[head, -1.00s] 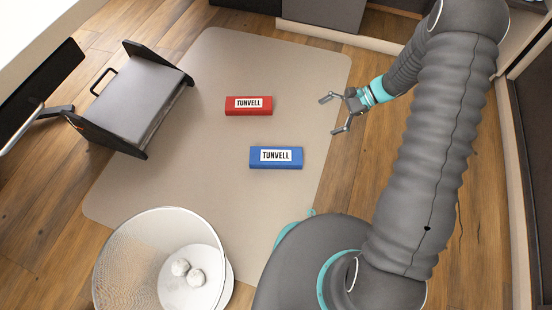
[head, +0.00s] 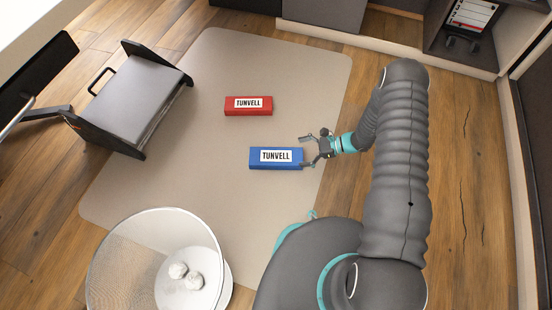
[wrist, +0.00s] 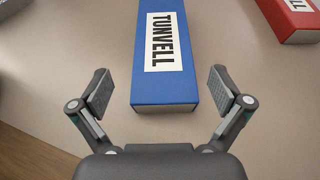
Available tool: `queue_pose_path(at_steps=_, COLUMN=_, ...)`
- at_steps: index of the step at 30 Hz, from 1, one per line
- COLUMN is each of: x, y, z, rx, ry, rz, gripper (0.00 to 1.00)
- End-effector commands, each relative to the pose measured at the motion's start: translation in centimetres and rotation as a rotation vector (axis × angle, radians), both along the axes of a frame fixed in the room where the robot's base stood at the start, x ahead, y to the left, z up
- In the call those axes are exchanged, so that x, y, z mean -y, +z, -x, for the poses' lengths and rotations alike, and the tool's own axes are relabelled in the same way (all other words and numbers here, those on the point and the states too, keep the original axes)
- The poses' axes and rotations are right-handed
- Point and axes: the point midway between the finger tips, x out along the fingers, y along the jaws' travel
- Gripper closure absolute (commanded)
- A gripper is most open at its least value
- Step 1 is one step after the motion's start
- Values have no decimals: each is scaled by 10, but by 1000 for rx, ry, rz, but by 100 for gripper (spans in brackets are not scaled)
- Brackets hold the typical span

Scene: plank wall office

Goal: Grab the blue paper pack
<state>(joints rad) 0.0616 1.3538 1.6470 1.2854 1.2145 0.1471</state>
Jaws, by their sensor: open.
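The blue paper pack (head: 276,166) lies flat on the beige mat, with a white TUNVELL label on top. My gripper (head: 304,151) is open at the pack's right end in the head view. In the wrist view, the near end of the blue pack (wrist: 165,88) lies between the two spread fingers of my gripper (wrist: 161,93), with a gap on each side. Neither finger appears to touch it. The pack's far end runs out of the top of the wrist view.
A red pack (head: 248,112) lies on the mat (head: 190,190) beyond the blue one; its corner shows in the wrist view (wrist: 294,18). A mesh bin (head: 112,262) with white crumpled balls stands at the lower left. A black-and-grey stand (head: 130,98) is at the upper left.

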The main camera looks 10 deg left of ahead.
Motion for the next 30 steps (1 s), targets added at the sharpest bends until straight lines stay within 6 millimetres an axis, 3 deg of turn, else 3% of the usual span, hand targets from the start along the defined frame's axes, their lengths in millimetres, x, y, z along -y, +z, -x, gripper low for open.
queue_pose_path(at_steps=4, x=-21, y=-8, z=4, rx=0, ry=3, rz=0, gripper=0)
queue_pose_path(at_steps=14, x=-38, y=-16, z=6, rx=0, ry=2, rz=0, gripper=0)
queue_pose_path(at_steps=23, x=-74, y=-31, z=10, rx=0, ry=2, rz=1, gripper=0)
queue_pose_path(at_steps=30, x=-78, y=-32, z=10, rx=1, ry=0, rz=1, gripper=0)
